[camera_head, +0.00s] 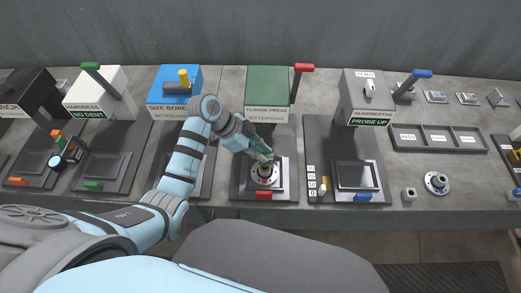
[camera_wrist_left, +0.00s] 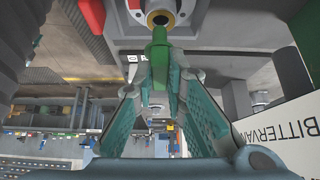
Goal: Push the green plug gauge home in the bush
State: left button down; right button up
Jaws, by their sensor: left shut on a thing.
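The green plug gauge (camera_wrist_left: 159,62) is gripped between the fingertips of my left gripper (camera_wrist_left: 160,88) in the left wrist view. Its far end points at the bush (camera_wrist_left: 175,20), a ring with a brass-coloured rim and dark bore. The gauge end overlaps the lower edge of the ring; I cannot tell whether it has entered. In the head view my left gripper (camera_head: 262,153) reaches down over the round flanged part (camera_head: 265,181) on the flange press plate. The gauge is not clear there, hidden by the fingers. My right gripper is not in view.
The green flange press (camera_head: 268,88) stands right behind the gripper, with a red-handled lever (camera_head: 296,82) at its right. The blue size bore station (camera_head: 172,92) is left, the grey probe station (camera_head: 366,100) right. A sorting tray (camera_head: 436,150) lies further right.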

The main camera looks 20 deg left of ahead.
dwell(0.4)
pick_arm(q)
jog(key=shift+w, duration=0.1)
jog(key=shift+p, duration=0.35)
dwell(0.5)
jog(key=shift+f+b, duration=1.25)
jog(key=shift+f, duration=0.85)
jog(key=c, duration=1.5)
grip_release()
jog(key=shift+c, duration=0.2)
